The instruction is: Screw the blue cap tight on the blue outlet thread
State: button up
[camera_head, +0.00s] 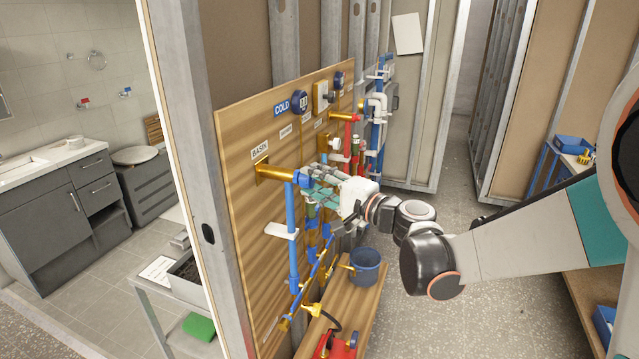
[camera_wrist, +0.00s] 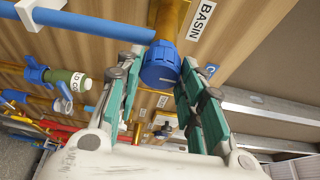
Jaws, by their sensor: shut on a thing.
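The ribbed blue cap (camera_wrist: 159,66) sits at the end of the brass outlet (camera_wrist: 172,18) beside the BASIN label. My gripper (camera_wrist: 161,70) has its two teal fingers on either side of the cap and is shut on it. In the head view my gripper (camera_head: 316,187) reaches the end of the brass outlet (camera_head: 275,174) from the right. The cap (camera_head: 305,181) shows partly there, at the fingertips. The thread is hidden, so I cannot tell how far the cap is on it.
A blue pipe (camera_head: 292,235) runs down close beside the outlet. Other valves and a red pipe (camera_head: 345,118) sit farther along the wooden board (camera_head: 235,135). A blue pot (camera_head: 365,268) stands on the wooden bench below.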

jog(key=o, duration=1)
jog(key=v, duration=1.2)
